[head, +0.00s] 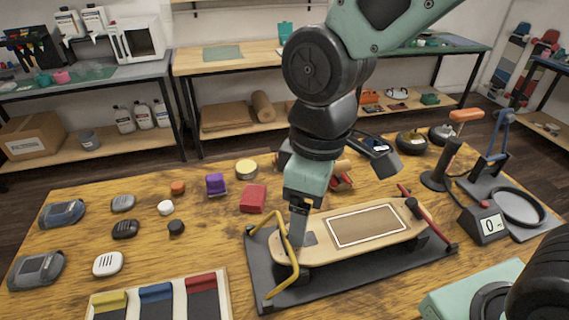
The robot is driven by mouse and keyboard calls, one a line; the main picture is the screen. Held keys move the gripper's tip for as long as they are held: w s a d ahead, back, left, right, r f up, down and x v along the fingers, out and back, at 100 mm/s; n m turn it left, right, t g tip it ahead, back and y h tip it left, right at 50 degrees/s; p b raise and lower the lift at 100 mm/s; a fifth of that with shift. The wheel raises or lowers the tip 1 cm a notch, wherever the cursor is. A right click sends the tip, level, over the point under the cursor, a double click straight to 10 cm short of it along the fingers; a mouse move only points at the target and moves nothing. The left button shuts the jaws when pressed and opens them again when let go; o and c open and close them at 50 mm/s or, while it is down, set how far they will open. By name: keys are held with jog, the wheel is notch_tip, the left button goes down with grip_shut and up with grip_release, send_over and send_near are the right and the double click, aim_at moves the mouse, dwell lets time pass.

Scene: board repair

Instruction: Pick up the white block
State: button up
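Two white pieces lie on the left of the wooden table. One is a small rounded white block (165,208) beside a dark round piece. The other is a larger white piece with dark slots (107,264), nearer the front. I cannot tell from the picture which one the task names. My gripper (299,232) points down over the left end of the skateboard deck (320,247), well to the right of both. Its fingers are seen from the side, so their opening does not show. Nothing is seen held in it.
A black stand (350,283) with a yellow bar (288,262) holds the deck. A tray (226,284) with yellow, blue and red pieces sits at the front left. A red block (253,198) and a purple block (216,185) stand behind. Bare wood surrounds the white pieces.

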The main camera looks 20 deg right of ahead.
jog(key=w+d+f+n, duration=0.2)
jog(key=w+d+n, duration=0.15)
jog(key=w, duration=0.55)
jog(key=w+d+f+n, duration=0.2)
jog(key=w+n, duration=0.2)
jog(key=w, duration=0.5)
jog(key=w+d+f+n, duration=0.2)
jog(key=w+n, duration=0.2)
jog(key=w, duration=0.6)
jog(key=shift+h, duration=0.3)
jog(key=f, duration=0.4)
jog(key=f+p, duration=0.1)
jog(key=f, duration=0.6)
jog(key=shift+d+f, duration=0.3)
jog(key=shift+a+f+p, duration=0.15)
jog(key=shift+f+p, duration=0.25)
jog(key=shift+f, duration=1.2)
jog(key=shift+a+f+p, duration=0.1)
jog(key=shift+f+p, duration=0.3)
jog(key=shift+f, duration=1.15)
jog(key=c, duration=1.2)
jog(key=shift+o, duration=0.2)
